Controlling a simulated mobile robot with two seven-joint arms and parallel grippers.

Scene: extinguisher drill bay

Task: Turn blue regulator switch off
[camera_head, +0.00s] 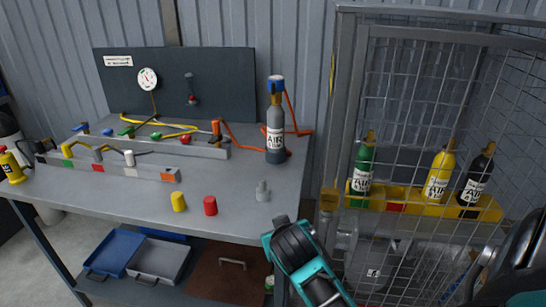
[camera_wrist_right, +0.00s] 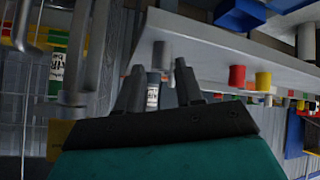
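A grey air cylinder (camera_head: 275,128) with a blue regulator piece (camera_head: 277,84) on top stands upright at the right end of the workbench (camera_head: 110,195). An orange hose runs beside it. My right gripper (camera_head: 283,222) is in front of the bench's right front edge, below and apart from the cylinder. In the right wrist view its two fingers (camera_wrist_right: 160,85) are spread with nothing between them. The cylinder (camera_wrist_right: 153,93) shows upside down beyond the fingers, and its blue top is hidden there. I cannot tell the switch's position. My left gripper is not in view.
A grey peg (camera_head: 262,192), red cap (camera_head: 210,205) and yellow cap (camera_head: 178,202) stand near the bench front. A valve rail (camera_head: 105,165) lies left. A wire cage (camera_head: 400,60) with bottles stands right, close to my arm.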

